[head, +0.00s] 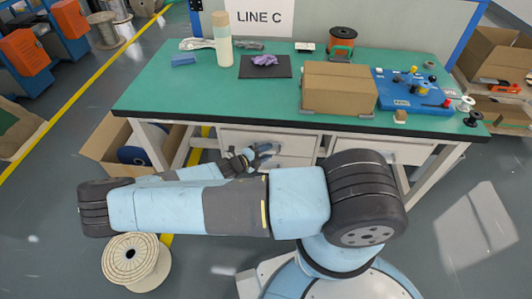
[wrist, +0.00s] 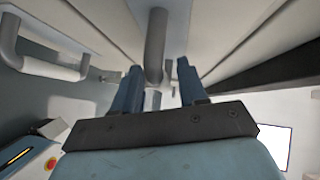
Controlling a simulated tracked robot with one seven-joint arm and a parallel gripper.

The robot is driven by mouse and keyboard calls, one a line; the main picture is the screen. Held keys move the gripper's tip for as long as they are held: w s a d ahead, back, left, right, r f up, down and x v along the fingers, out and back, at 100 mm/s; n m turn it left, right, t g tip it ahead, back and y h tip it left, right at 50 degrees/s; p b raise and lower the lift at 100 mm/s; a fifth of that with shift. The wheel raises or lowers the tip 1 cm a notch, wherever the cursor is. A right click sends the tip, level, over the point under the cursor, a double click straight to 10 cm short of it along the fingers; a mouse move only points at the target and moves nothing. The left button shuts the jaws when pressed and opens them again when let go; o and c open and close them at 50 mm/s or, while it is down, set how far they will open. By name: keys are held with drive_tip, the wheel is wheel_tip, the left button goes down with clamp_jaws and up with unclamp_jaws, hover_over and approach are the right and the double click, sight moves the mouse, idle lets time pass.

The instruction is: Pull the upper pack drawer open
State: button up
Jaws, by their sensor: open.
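The upper drawer (head: 298,144) of the left drawer unit sits under the green bench top and looks shut. My gripper (head: 264,151) is in front of this unit, partly overlapping the drawer fronts. In the wrist view my gripper (wrist: 160,69) is open, with a blue-grey finger on each side of a grey bar handle (wrist: 156,35). The handle lies between the fingers, with a visible gap to each. Whether it belongs to the upper drawer is hard to tell. Another bar handle (wrist: 55,67) shows at the left of the wrist view.
The green bench top (head: 200,95) holds a cardboard box (head: 340,88), a blue fixture board (head: 410,88), a bottle (head: 222,40) and a dark mat (head: 284,70). A second drawer (head: 385,150) is at the right. An open carton (head: 105,145) and a cable spool (head: 135,262) stand on the floor at left.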

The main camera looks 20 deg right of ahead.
clamp_jaws()
idle(0.4)
